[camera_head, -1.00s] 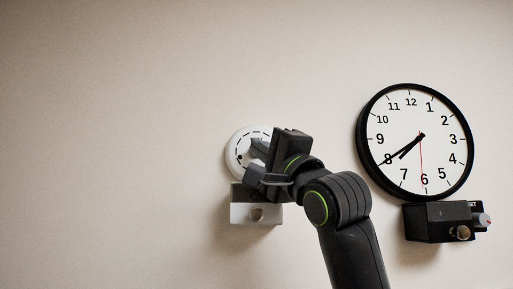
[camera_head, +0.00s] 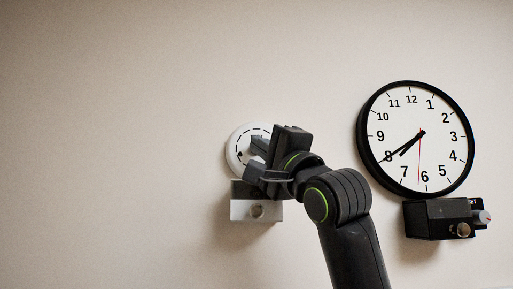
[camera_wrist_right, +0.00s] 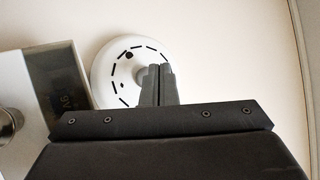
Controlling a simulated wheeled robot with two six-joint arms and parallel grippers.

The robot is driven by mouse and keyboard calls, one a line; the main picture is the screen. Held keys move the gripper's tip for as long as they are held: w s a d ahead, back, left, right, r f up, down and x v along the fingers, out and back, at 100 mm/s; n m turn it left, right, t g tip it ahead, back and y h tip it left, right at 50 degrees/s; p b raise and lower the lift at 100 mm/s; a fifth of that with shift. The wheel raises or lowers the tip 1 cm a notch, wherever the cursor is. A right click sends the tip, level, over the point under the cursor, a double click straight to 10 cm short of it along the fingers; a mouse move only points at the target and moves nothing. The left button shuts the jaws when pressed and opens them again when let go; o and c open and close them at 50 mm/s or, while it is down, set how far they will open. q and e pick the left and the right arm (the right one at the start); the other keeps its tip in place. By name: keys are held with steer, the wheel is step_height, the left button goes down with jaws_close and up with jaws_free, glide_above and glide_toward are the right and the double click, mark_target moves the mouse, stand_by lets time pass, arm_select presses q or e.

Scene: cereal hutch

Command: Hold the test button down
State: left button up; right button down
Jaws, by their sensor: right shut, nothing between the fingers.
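A round white detector (camera_head: 240,150) with a ring of dark slots is fixed on the wall; it also shows in the right wrist view (camera_wrist_right: 112,68). My right gripper (camera_head: 256,146) is shut and empty, its fingertips over the middle of the detector's face. In the right wrist view the closed fingertips (camera_wrist_right: 157,70) cover the detector's centre and right part. My left gripper is not in view.
Just below the detector is a box (camera_head: 242,211) with a dark top, pale front and round knob. To the right hang a wall clock (camera_head: 440,120) and, under it, a black box (camera_head: 425,222) with knobs. The wall at left is bare.

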steer(key=shift+w, duration=0.15)
stand_by(0.8)
steer(key=shift+w+r+p, duration=0.1)
steer(key=shift+p, duration=0.2)
steer(key=shift+w+d+r+p, duration=0.15)
steer(key=shift+d+r+p, duration=0.05)
steer(key=shift+p, duration=0.2)
stand_by(1.9)
steer(key=shift+f, duration=0.1)
stand_by(1.9)
steer(key=shift+w+a+f+b, duration=0.1)
steer(key=shift+f+b, duration=0.25)
steer(key=shift+f, duration=0.15)
